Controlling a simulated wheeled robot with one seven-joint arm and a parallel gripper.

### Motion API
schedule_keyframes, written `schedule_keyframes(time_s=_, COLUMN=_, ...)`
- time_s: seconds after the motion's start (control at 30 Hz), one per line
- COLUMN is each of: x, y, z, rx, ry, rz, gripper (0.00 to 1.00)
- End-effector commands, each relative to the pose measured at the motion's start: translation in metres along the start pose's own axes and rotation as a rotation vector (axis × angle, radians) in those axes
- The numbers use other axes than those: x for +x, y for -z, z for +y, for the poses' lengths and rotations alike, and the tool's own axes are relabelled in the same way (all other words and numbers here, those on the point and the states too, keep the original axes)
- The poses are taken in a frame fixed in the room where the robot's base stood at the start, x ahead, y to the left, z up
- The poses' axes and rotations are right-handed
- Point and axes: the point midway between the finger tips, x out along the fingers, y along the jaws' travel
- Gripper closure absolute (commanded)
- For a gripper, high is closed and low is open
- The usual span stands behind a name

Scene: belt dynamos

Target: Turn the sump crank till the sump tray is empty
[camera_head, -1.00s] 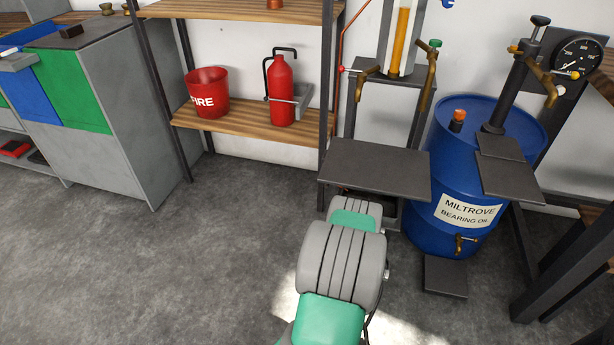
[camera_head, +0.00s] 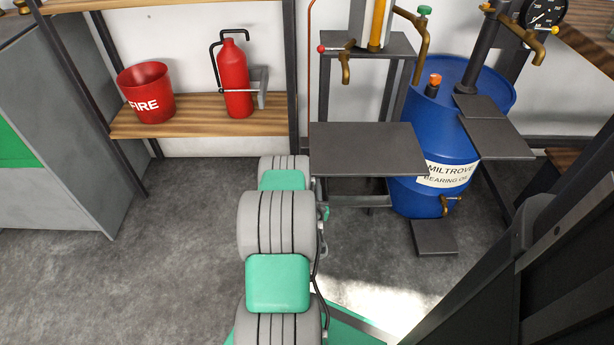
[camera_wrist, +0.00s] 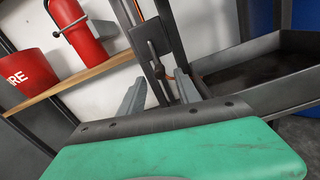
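In the wrist view, my gripper (camera_wrist: 160,77) has its two grey fingers spread apart, with no object clearly held between them. A dark, shallow, rimmed tray (camera_wrist: 285,101), likely the sump tray, is to the right of the fingers. Its inside is dark, and I cannot tell whether it holds oil. In the head view, my arm hides the gripper.
A shelf (camera_head: 205,122) at left carries a red fire bucket (camera_head: 146,92) and a red extinguisher (camera_head: 235,80). A dark stand top (camera_head: 366,150) is right of my arm. A blue oil drum (camera_head: 411,190) with a tap stands behind it. Open floor lies at left.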

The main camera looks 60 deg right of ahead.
Motion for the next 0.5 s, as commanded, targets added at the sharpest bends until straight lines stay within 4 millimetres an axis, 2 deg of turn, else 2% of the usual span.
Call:
schedule_keyframes(time_s=0.23, x=0.026, y=0.001, z=0.001, rx=-0.001, ry=-0.002, rz=0.002, gripper=0.60)
schedule_keyframes(time_s=0.5, x=0.040, y=0.001, z=0.002, rx=0.000, ry=-0.003, rz=0.002, gripper=0.60)
